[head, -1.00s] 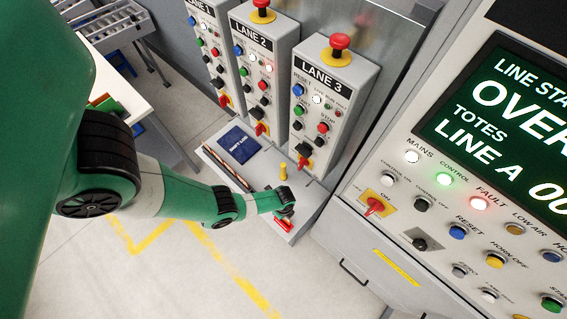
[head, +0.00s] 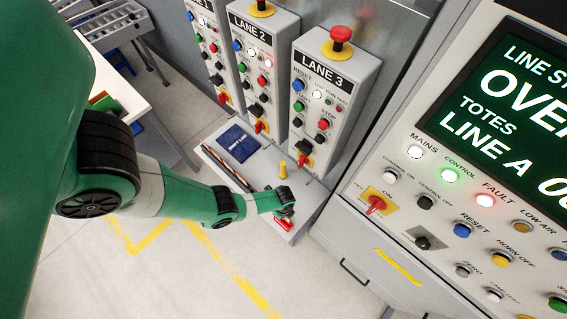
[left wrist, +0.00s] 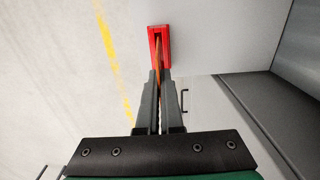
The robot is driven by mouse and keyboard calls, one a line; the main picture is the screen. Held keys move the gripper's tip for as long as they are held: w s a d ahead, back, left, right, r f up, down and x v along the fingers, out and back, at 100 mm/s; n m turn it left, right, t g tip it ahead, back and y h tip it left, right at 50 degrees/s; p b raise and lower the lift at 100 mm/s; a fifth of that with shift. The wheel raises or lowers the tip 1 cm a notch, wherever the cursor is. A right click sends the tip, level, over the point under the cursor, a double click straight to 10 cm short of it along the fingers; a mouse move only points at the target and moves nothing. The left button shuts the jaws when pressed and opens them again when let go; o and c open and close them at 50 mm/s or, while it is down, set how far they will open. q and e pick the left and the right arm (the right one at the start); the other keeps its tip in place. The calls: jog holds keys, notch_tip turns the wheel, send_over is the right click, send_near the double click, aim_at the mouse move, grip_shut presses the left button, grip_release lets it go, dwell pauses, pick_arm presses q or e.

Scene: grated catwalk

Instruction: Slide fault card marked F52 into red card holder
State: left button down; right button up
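The red card holder (left wrist: 166,33) lies at the edge of the grey shelf in the left wrist view, just beyond my fingertips. It also shows as a small red patch in the head view (head: 284,226), partly hidden by my gripper. My left gripper (left wrist: 160,77) is shut on a thin orange card (left wrist: 158,55), seen edge-on. The card's far end overlaps the holder's opening; how deep it sits I cannot tell. Its marking is not readable. In the head view my left gripper (head: 288,210) is right above the holder. My right gripper is not in view.
The shelf (head: 215,150) also carries a blue book (head: 238,142), a pen-like stick (head: 226,168) and a yellow peg (head: 283,170). The Lane 3 control box (head: 333,95) stands behind. A large control console (head: 440,215) is at the right.

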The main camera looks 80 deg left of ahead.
pick_arm(q)
jog(key=shift+f, duration=0.1)
jog(key=shift+f+b, duration=2.45)
jog(key=shift+b, duration=0.05)
jog(key=c, duration=0.6)
grip_release()
notch_tip(320, 180, up, 8)
jog(key=p, duration=0.8)
jog(key=shift+r, duration=0.1)
